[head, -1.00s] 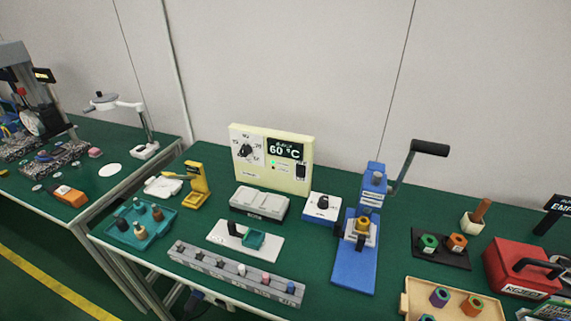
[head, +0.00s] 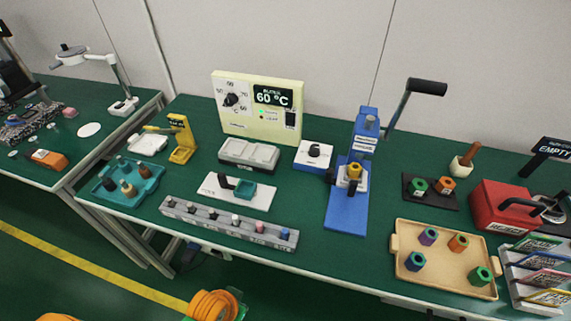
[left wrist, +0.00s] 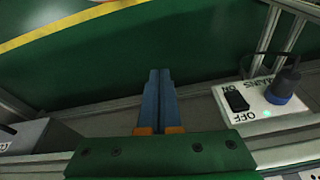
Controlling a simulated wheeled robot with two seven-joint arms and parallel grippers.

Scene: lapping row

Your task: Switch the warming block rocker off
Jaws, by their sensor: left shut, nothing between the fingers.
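The cream warming block controller (head: 232,122) stands at the back of the bench in the head view. Its display (head: 273,97) reads 60 °C, and a small green lamp (head: 262,112) is lit. A black rocker (head: 291,119) is at its right; its position is too small to tell. The grey warming block (head: 247,155) sits in front. In the left wrist view, my left gripper (left wrist: 158,75) is shut and empty, over green floor. A white mains box there has a black rocker (left wrist: 237,101), OFF and ON labels and a lit green lamp (left wrist: 267,113). My right gripper is not in view.
A dark plug with a cable (left wrist: 285,83) stands on the mains box. On the bench are a blue press (head: 347,207), a grey peg rail (head: 228,223), a teal tray (head: 112,196) and a tan tray (head: 405,242).

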